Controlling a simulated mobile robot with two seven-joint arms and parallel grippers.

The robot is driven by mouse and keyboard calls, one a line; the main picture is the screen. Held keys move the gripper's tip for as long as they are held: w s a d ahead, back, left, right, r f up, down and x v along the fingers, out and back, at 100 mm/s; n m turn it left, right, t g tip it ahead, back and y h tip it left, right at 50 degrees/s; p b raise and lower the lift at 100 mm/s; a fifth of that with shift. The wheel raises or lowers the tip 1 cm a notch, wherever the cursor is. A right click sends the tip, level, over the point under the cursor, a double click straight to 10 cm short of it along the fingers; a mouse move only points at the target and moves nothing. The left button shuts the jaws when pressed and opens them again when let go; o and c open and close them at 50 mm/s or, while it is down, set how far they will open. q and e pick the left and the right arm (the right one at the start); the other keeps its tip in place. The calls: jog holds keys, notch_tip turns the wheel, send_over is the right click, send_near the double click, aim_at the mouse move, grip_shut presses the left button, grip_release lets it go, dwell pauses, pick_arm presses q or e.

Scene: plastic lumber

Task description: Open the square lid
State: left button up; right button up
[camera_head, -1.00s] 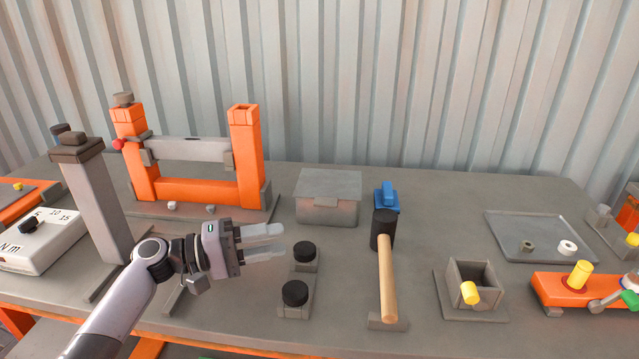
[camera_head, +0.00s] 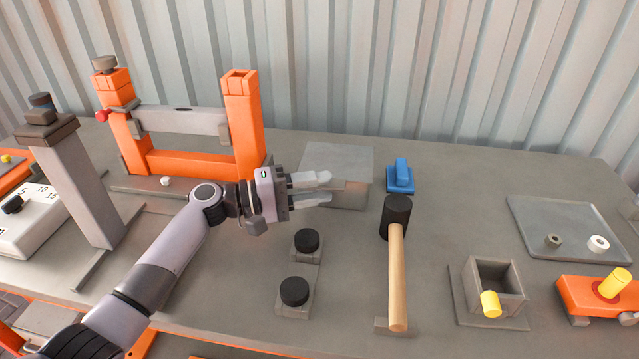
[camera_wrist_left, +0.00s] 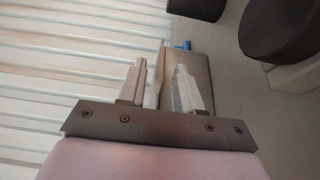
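The square lid (camera_head: 340,159) is a flat grey plate lying level on a small grey box (camera_head: 347,197) at the back middle of the table. My left gripper (camera_head: 323,187) is open, its two pale fingers pointing right at the lid's front left edge. The fingers cover part of the box's front. In the left wrist view the box (camera_wrist_left: 204,72) shows beyond and between the two spread fingers (camera_wrist_left: 159,68). I cannot tell whether a finger touches the lid. My right gripper is not in view.
An orange frame (camera_head: 243,125) stands left of the lid. A blue block (camera_head: 400,178) is right of it. Two black knobs (camera_head: 306,241) and a black-headed mallet (camera_head: 397,275) lie in front. A corrugated wall (camera_head: 420,70) is behind.

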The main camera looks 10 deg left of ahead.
pick_arm(q)
jog(key=shift+w+d, duration=0.1)
jog(key=shift+d, duration=0.2)
grip_shut()
jog(key=shift+w+r+n+p, duration=0.2)
jog(key=shift+r+n+p, duration=0.4)
jog(key=shift+r+p, duration=0.95)
jog(key=r, duration=0.1)
jog(key=w+r, duration=0.1)
jog(key=r, duration=0.2)
jog(key=shift+w+r, duration=0.25)
jog(key=shift+w, duration=0.05)
jog(key=shift+w+a+r, duration=0.1)
jog(key=shift+w+r, duration=0.55)
jog(key=shift+r, duration=0.35)
